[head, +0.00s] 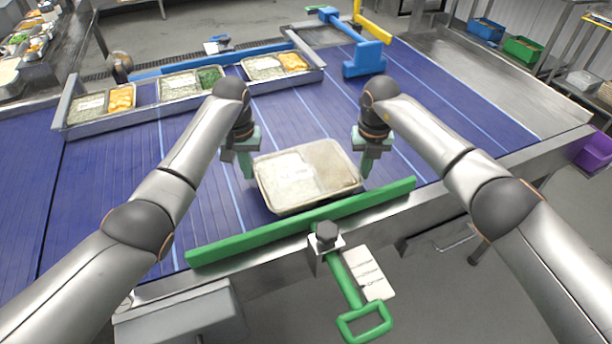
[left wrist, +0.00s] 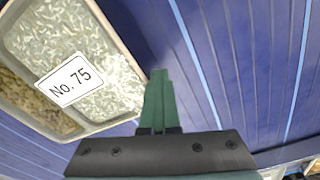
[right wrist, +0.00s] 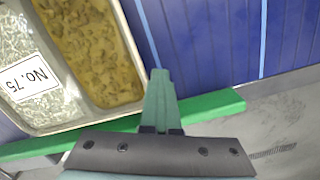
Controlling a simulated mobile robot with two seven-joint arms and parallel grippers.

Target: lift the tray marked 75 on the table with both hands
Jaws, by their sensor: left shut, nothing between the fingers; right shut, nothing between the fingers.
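The tray marked 75 (head: 262,190) lies flat on the blue belt table, just behind the green rail. It has two compartments, one of white rice and one of a brownish food. Its "No. 75" label shows in the left wrist view (left wrist: 147,66) and in the right wrist view (right wrist: 143,58), where the tray rim is seen. My left gripper (head: 250,178) is shut and empty, pointing down beside the tray's left end. My right gripper (head: 364,174) is shut and empty, pointing down beside its right end. Both appear close to the rim; I cannot tell whether they touch it.
A green rail (head: 310,220) runs along the table's front edge, with a green handle (head: 364,322) below. Behind, several filled trays stand in a metal channel (head: 140,118). The belt (head: 420,130) is clear on the right.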

